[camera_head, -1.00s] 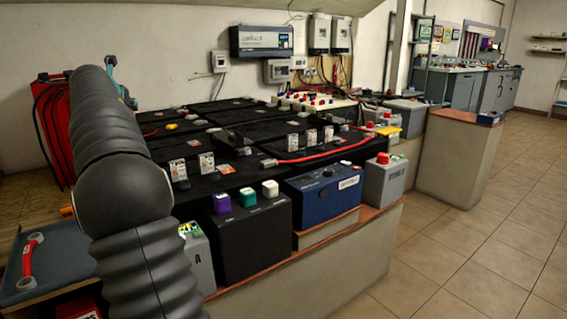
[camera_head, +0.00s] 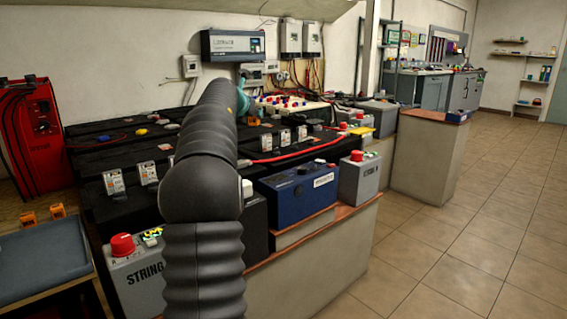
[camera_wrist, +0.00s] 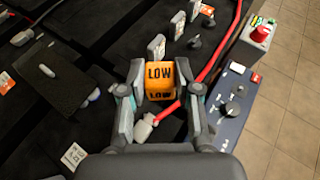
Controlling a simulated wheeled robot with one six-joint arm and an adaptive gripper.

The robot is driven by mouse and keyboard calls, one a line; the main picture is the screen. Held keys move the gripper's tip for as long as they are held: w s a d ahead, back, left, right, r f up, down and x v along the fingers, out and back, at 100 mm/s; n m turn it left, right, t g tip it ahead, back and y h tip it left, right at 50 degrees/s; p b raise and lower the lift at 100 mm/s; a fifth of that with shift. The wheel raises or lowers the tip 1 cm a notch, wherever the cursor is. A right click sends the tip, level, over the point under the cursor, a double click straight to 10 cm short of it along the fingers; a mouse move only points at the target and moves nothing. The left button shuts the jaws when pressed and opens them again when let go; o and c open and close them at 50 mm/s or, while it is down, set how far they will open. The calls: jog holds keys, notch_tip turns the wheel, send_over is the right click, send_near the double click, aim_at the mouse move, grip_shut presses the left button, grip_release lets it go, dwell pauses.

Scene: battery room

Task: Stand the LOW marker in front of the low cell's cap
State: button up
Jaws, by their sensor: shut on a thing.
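The orange LOW marker (camera_wrist: 160,80), with black LOW lettering, is in my gripper (camera_wrist: 159,92) in the wrist view. The gripper's two fingers are shut on its left and right sides, above the black batteries (camera_wrist: 75,140). The red cable (camera_wrist: 205,70) with a grey lug passes beneath the gripper. White-labelled upright tags stand beyond the marker on the battery tops. In the head view my arm hides most of the gripper and the marker. I cannot tell which cell is the low one.
The blue unit (camera_head: 298,195) and a grey box with a red knob (camera_head: 358,178) stand along the front ledge. A grey STRING box (camera_head: 135,277) stands at front left. A blue-grey mat (camera_head: 45,262) lies left. Open tiled floor (camera_head: 450,240) is on the right.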

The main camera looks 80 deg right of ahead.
jog(key=s+d+f+m+g+b, duration=0.1)
jog(key=s+d+f+g, duration=0.1)
jog(key=s, duration=0.8)
jog(key=s+d+f+m+g, duration=0.1)
jog(key=s+d+m, duration=0.15)
jog(key=s, duration=0.65)
jog(key=b, duration=0.3)
send_over(282, 159)
jog(key=shift+n, duration=0.35)
jog(key=f, duration=0.6)
jog(key=shift+s+a+f, duration=0.15)
jog(key=shift+a+f, duration=0.05)
jog(key=shift+f, duration=0.2)
jog(key=shift+f+b, duration=1.15)
jog(key=shift+f, duration=0.8)
jog(key=shift+f, duration=0.15)
jog(key=o, duration=0.9)
